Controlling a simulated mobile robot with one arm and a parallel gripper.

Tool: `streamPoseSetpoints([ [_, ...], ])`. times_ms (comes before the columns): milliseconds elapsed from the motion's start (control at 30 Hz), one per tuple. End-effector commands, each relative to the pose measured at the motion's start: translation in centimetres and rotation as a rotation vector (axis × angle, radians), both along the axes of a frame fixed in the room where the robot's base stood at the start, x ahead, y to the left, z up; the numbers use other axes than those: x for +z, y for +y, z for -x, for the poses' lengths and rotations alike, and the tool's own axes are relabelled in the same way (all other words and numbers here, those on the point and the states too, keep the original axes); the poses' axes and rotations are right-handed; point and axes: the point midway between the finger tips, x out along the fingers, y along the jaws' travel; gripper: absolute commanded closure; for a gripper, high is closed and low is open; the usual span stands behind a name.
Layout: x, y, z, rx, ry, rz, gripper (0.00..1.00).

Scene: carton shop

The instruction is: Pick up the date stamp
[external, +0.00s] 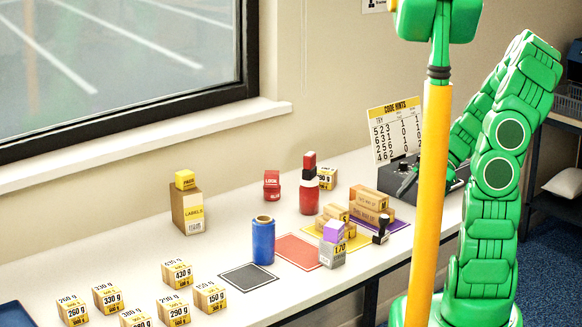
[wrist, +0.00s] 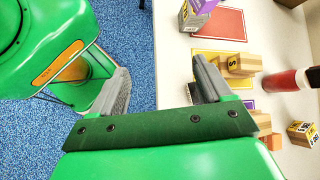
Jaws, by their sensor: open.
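The likely date stamp is a small upright black stamp (external: 381,228) at the front left edge of the purple mat (external: 398,228) in the external view.
Wooden blocks (external: 369,200) stand close behind the stamp. A grey box with a purple top (external: 333,245), a blue cylinder (external: 263,241) and a red bottle (external: 309,195) stand to its left. A code card (external: 396,130) stands behind. Several weight-labelled cubes (external: 177,273) fill the left.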

Motion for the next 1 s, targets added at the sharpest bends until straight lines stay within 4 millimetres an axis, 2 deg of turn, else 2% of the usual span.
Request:
streamPoseSetpoints([
  [333,-3.7,1.2,-4.2,-0.215,0.191,-0.104,0.21],
  [700,-8.6,0.9,-8.5,-0.461,0.398,-0.182,0.21],
  [800,-9.7,0.7,-9.2,-0.51,0.442,-0.194,0.21],
  [1000,-10.7,0.5,-9.8,-0.557,0.485,-0.207,0.21],
])
